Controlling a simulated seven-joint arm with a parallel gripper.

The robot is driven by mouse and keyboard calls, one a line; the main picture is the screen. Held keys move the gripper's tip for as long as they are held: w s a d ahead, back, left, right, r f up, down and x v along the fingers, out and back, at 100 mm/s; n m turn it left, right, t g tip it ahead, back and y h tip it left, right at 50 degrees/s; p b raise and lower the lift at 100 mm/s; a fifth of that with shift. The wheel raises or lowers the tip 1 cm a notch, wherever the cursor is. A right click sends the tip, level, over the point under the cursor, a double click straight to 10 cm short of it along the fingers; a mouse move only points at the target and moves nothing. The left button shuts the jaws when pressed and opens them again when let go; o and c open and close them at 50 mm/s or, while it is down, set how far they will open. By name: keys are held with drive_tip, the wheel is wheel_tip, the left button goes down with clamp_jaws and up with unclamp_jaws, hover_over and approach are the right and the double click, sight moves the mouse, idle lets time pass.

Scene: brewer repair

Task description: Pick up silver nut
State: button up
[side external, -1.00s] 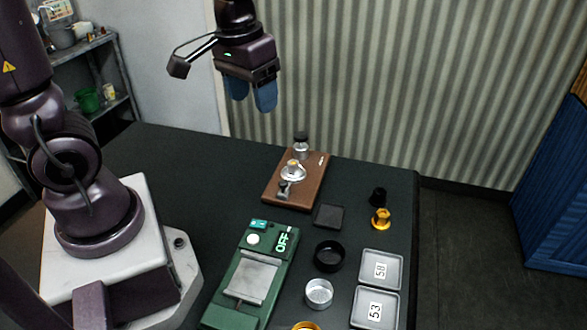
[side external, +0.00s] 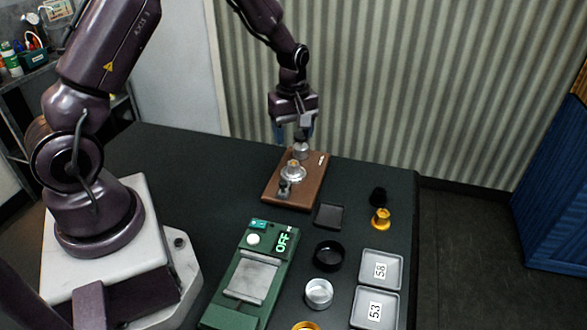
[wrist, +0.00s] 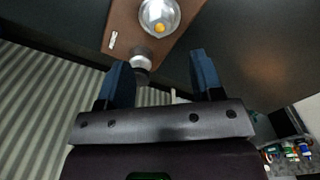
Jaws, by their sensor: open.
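A brown wooden board (side external: 314,183) lies on the dark table and carries several silver parts. A silver round part with a yellow centre (side external: 294,172) sits mid-board; it also shows at the top of the wrist view (wrist: 159,17). A short silver cylinder (side external: 300,151) stands at the board's far end; in the wrist view it has a dark end (wrist: 141,62). I cannot tell which part is the silver nut. My gripper (side external: 293,132) points down over the board's far end. Its blue fingers are apart and empty, and the cylinder shows between them in the wrist view.
A green scale (side external: 250,275) reading OFF, a black ring (side external: 328,255), a silver ring (side external: 318,292) and two grey trays (side external: 380,269) (side external: 375,306) stand nearer. A gold part (side external: 381,219) stands at right. A corrugated wall (side external: 400,90) is behind.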

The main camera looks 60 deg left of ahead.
sight(294, 163)
wheel_tip(294, 163, down, 9)
drive_tip(key=shift+d+f, duration=0.1)
idle(0.4)
drive_tip(key=shift+c, duration=0.3)
drive_tip(key=c, duration=1)
